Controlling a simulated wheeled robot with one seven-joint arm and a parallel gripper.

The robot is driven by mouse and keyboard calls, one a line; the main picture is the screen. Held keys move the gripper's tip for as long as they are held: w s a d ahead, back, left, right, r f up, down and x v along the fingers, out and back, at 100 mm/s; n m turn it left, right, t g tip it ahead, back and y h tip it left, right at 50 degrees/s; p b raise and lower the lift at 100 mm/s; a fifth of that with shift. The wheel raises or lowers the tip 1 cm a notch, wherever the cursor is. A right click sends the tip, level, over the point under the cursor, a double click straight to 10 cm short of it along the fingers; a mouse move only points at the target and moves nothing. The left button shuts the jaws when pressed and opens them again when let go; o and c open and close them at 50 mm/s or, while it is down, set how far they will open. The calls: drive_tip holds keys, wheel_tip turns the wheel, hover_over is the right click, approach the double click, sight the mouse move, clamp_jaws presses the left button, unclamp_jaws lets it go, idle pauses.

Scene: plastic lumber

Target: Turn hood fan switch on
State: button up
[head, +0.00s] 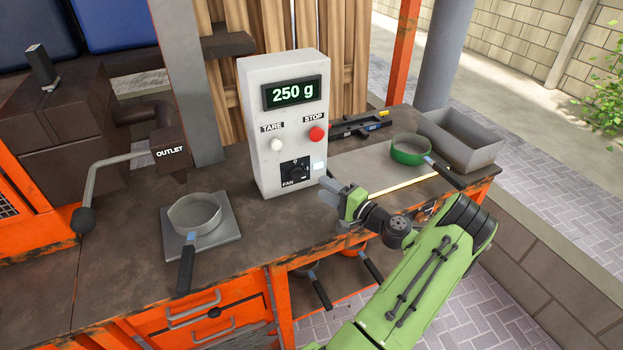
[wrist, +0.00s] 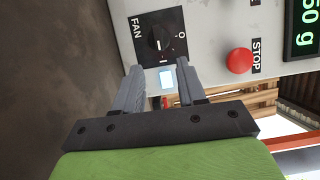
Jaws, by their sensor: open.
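The fan switch (head: 296,172) is a black rotary knob on a black plate marked FAN, low on the front of the grey control box (head: 258,108). In the wrist view the fan switch (wrist: 160,38) lies beyond my fingertips, between "O" and "I" marks. A small pale light-blue square (head: 320,165) sits on the box beside the plate. My gripper (head: 332,191) is open and empty, just in front of and slightly right of the knob, apart from it. In the wrist view my gripper (wrist: 158,75) has its two grey fingers spread below the plate.
The box also carries a white TARE button (head: 277,145), a red STOP button (head: 317,134) and a display (head: 292,94) reading 250 g. A grey pan (head: 194,214) stands on a plate at left; a green pan (head: 410,149) is at right. The bench before the box is clear.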

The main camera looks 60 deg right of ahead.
drive_tip(key=s, duration=0.2)
drive_tip(key=s+a, duration=0.1)
drive_tip(key=s, duration=0.5)
drive_tip(key=shift+a, duration=0.15)
